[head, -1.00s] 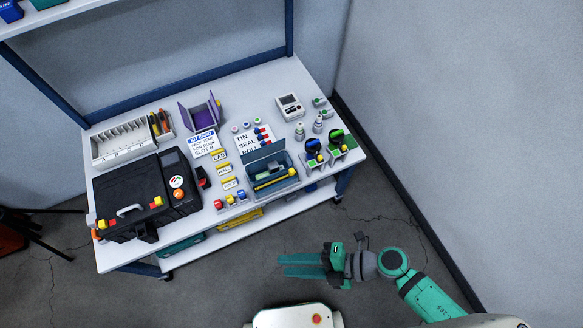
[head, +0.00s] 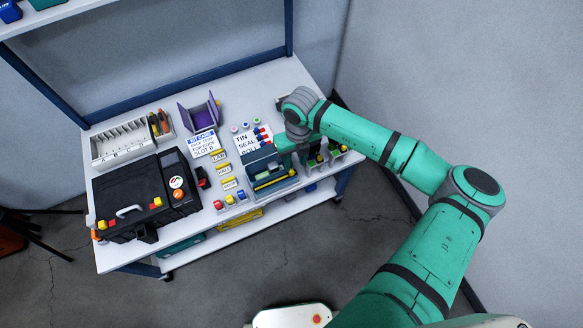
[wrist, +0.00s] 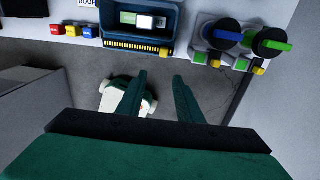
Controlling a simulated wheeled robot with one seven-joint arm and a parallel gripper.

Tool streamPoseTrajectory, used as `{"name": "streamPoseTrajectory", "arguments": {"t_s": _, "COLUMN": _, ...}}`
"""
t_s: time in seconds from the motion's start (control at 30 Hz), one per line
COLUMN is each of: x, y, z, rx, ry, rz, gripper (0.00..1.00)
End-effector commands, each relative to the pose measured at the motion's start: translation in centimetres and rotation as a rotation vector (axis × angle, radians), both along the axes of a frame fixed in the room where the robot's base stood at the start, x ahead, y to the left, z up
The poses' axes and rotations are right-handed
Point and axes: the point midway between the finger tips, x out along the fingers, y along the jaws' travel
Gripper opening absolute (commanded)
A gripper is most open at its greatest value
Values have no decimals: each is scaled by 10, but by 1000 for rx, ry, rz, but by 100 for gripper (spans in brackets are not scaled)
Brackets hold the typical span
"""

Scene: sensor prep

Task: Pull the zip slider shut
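The blue-grey open box (head: 262,160) stands near the table's front edge, with a yellow strip along its front. In the wrist view the box (wrist: 173,31) holds a green and a white item. The yellow, dark-ticked strip (wrist: 130,46) runs along its near side, with a small yellow block (wrist: 164,52) at its right end. I cannot tell for certain whether this block is the zip slider. My gripper (wrist: 160,77) is open and empty, its fingertips apart from the strip in the picture. In the head view my arm mostly hides it.
To the box's right are reels with a blue lever (wrist: 223,40) and a green lever (wrist: 274,45). Red, blue and yellow blocks (wrist: 73,30) sit to its left. A black case (head: 130,195) stands at the table's left. The floor before the table is clear.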

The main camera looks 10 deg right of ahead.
Motion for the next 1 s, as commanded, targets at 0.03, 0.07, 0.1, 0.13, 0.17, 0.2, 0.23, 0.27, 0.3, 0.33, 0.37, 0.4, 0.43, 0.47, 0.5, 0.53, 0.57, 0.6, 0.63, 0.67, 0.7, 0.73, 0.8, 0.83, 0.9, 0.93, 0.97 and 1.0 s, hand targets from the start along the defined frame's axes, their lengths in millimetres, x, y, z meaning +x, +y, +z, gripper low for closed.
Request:
{"name": "streamPoseTrajectory", "arguments": {"t_s": 0.03, "x": 10, "y": 5, "z": 4, "rx": -18, "ry": -17, "rz": 10, "gripper": 33}}
{"name": "streamPoseTrajectory", "arguments": {"t_s": 0.07, "x": 14, "y": 6, "z": 6, "rx": -27, "ry": -24, "rz": 12, "gripper": 33}}
{"name": "streamPoseTrajectory", "arguments": {"t_s": 0.1, "x": 18, "y": 8, "z": 8, "rx": -36, "ry": -31, "rz": 13, "gripper": 33}}
{"name": "streamPoseTrajectory", "arguments": {"t_s": 0.13, "x": 20, "y": 8, "z": 9, "rx": -41, "ry": -36, "rz": 14, "gripper": 33}}
{"name": "streamPoseTrajectory", "arguments": {"t_s": 0.17, "x": 22, "y": 9, "z": 9, "rx": -44, "ry": -39, "rz": 14, "gripper": 33}}
{"name": "streamPoseTrajectory", "arguments": {"t_s": 0.2, "x": 23, "y": 9, "z": 8, "rx": -47, "ry": -41, "rz": 14, "gripper": 33}}
{"name": "streamPoseTrajectory", "arguments": {"t_s": 0.23, "x": 24, "y": 9, "z": 7, "rx": -47, "ry": -42, "rz": 14, "gripper": 33}}
{"name": "streamPoseTrajectory", "arguments": {"t_s": 0.27, "x": 24, "y": 9, "z": 5, "rx": -47, "ry": -41, "rz": 14, "gripper": 33}}
{"name": "streamPoseTrajectory", "arguments": {"t_s": 0.3, "x": 23, "y": 9, "z": 1, "rx": -47, "ry": -41, "rz": 14, "gripper": 33}}
{"name": "streamPoseTrajectory", "arguments": {"t_s": 0.33, "x": 23, "y": 9, "z": -3, "rx": -46, "ry": -40, "rz": 14, "gripper": 33}}
{"name": "streamPoseTrajectory", "arguments": {"t_s": 0.37, "x": 23, "y": 9, "z": -8, "rx": -45, "ry": -40, "rz": 14, "gripper": 33}}
{"name": "streamPoseTrajectory", "arguments": {"t_s": 0.4, "x": 22, "y": 9, "z": -14, "rx": -45, "ry": -39, "rz": 13, "gripper": 33}}
{"name": "streamPoseTrajectory", "arguments": {"t_s": 0.43, "x": 22, "y": 9, "z": -19, "rx": -45, "ry": -39, "rz": 12, "gripper": 33}}
{"name": "streamPoseTrajectory", "arguments": {"t_s": 0.47, "x": 22, "y": 9, "z": -25, "rx": -44, "ry": -38, "rz": 12, "gripper": 33}}
{"name": "streamPoseTrajectory", "arguments": {"t_s": 0.5, "x": 22, "y": 9, "z": -32, "rx": -45, "ry": -38, "rz": 13, "gripper": 33}}
{"name": "streamPoseTrajectory", "arguments": {"t_s": 0.53, "x": 22, "y": 9, "z": -38, "rx": -45, "ry": -38, "rz": 13, "gripper": 33}}
{"name": "streamPoseTrajectory", "arguments": {"t_s": 0.57, "x": 22, "y": 9, "z": -43, "rx": -45, "ry": -37, "rz": 12, "gripper": 33}}
{"name": "streamPoseTrajectory", "arguments": {"t_s": 0.6, "x": 22, "y": 9, "z": -50, "rx": -45, "ry": -37, "rz": 12, "gripper": 33}}
{"name": "streamPoseTrajectory", "arguments": {"t_s": 0.63, "x": 22, "y": 9, "z": -55, "rx": -44, "ry": -38, "rz": 12, "gripper": 33}}
{"name": "streamPoseTrajectory", "arguments": {"t_s": 0.67, "x": 22, "y": 9, "z": -60, "rx": -44, "ry": -38, "rz": 13, "gripper": 33}}
{"name": "streamPoseTrajectory", "arguments": {"t_s": 0.7, "x": 22, "y": 9, "z": -67, "rx": -44, "ry": -38, "rz": 12, "gripper": 33}}
{"name": "streamPoseTrajectory", "arguments": {"t_s": 0.73, "x": 22, "y": 9, "z": -71, "rx": -44, "ry": -38, "rz": 12, "gripper": 33}}
{"name": "streamPoseTrajectory", "arguments": {"t_s": 0.8, "x": 22, "y": 9, "z": -80, "rx": -44, "ry": -39, "rz": 12, "gripper": 33}}
{"name": "streamPoseTrajectory", "arguments": {"t_s": 0.83, "x": 22, "y": 9, "z": -83, "rx": -44, "ry": -39, "rz": 13, "gripper": 33}}
{"name": "streamPoseTrajectory", "arguments": {"t_s": 0.9, "x": 23, "y": 9, "z": -89, "rx": -45, "ry": -40, "rz": 13, "gripper": 33}}
{"name": "streamPoseTrajectory", "arguments": {"t_s": 0.93, "x": 23, "y": 9, "z": -91, "rx": -45, "ry": -40, "rz": 13, "gripper": 33}}
{"name": "streamPoseTrajectory", "arguments": {"t_s": 0.97, "x": 22, "y": 9, "z": -93, "rx": -45, "ry": -40, "rz": 13, "gripper": 33}}
{"name": "streamPoseTrajectory", "arguments": {"t_s": 1.0, "x": 22, "y": 9, "z": -95, "rx": -45, "ry": -40, "rz": 13, "gripper": 33}}
